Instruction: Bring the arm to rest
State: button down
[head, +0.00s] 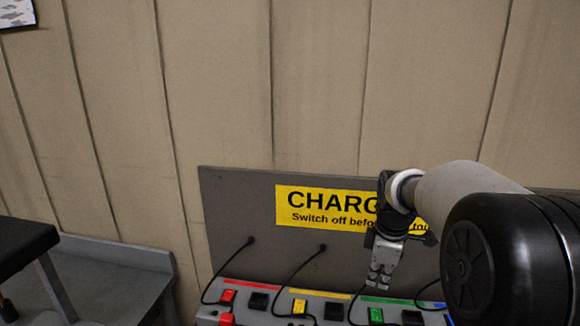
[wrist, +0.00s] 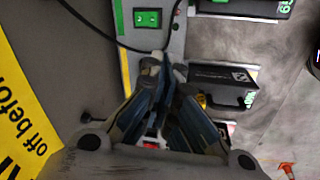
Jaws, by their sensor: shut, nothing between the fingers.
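My gripper (head: 380,279) hangs at the end of my arm in the head view, pointing down in front of the dark charging board (head: 235,225). Its fingers are together and hold nothing. In the wrist view the closed fingers (wrist: 160,68) reach up the middle of the picture, over the grey switch strip. The gripper appears above the strip and apart from it; the exact gap cannot be told. My arm covers part of the yellow sign (head: 320,209).
The strip carries a red switch (head: 228,296), a yellow switch (head: 299,306) and a green switch (head: 376,315), with black cables looping down. A black battery-like block (wrist: 222,78) lies beside the strip. A grey bench (head: 115,255) stands at left. The panelled wall is behind.

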jog(key=s+a+r+m+t, duration=0.1)
jog(key=s+a+r+m, duration=0.2)
jog(key=s, duration=0.4)
jog(key=s+a+r+m, duration=0.2)
jog(key=s+r+m, duration=0.1)
jog(key=s+r, duration=0.3)
jog(key=s+a+f+m, duration=0.1)
jog(key=s+f+m, duration=0.1)
jog(key=s, duration=0.6)
jog(key=s+a+f+m+t, duration=0.1)
jog(key=s+a+f+m, duration=0.1)
jog(key=s+m, duration=0.3)
jog(key=s, duration=0.4)
jog(key=shift+t, duration=0.3)
jog(key=shift+d, duration=0.1)
